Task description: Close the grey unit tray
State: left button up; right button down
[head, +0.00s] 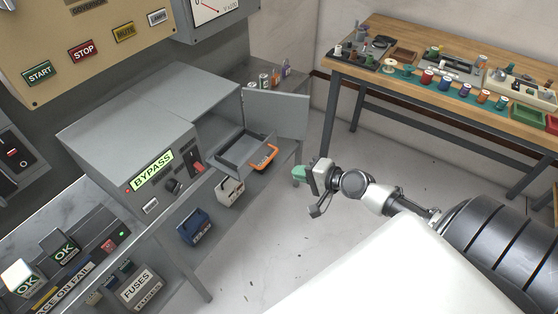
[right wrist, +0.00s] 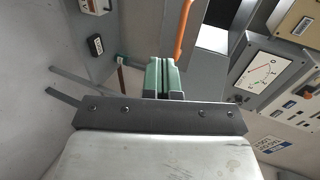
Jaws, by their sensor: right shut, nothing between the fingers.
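The grey unit tray (head: 232,150) sticks out, open, from the front of a grey cabinet (head: 200,92). It has an orange handle (head: 264,157) on its outer end. My right gripper (head: 299,173) is to the right of the handle in the head view, apart from it. Its green fingers are shut together with nothing between them. In the right wrist view the fingers (right wrist: 162,78) point toward the orange handle (right wrist: 184,30), which is partly cut off by the top edge. My left gripper is not in view.
A grey door (head: 278,113) stands open behind the tray. A BYPASS box (head: 152,170) is left of it, with a beige box (head: 229,191) and a blue box (head: 195,227) below. A wooden workbench (head: 400,85) with spools is at the back right. The floor between is clear.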

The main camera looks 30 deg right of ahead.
jog(key=w+a+p, duration=0.2)
jog(key=w, duration=0.4)
jog(key=shift+w+a+f, duration=0.2)
jog(key=shift+a, duration=0.2)
jog(key=b, duration=0.2)
send_near(229, 139)
jog(key=w+a+b, duration=0.1)
jog(key=w, duration=0.1)
jog(key=w+a+b, duration=0.1)
jog(key=a, duration=0.1)
jog(key=w+a+b, duration=0.1)
jog(key=w, duration=0.1)
jog(key=shift+w+a+f, duration=0.25)
jog(key=shift+w+a, duration=0.1)
jog(key=shift+a, duration=0.05)
jog(key=shift+w+a+r, duration=0.1)
jog(key=shift+w+a, duration=0.05)
jog(key=shift+w, duration=0.3)
jog(key=shift+r, duration=0.15)
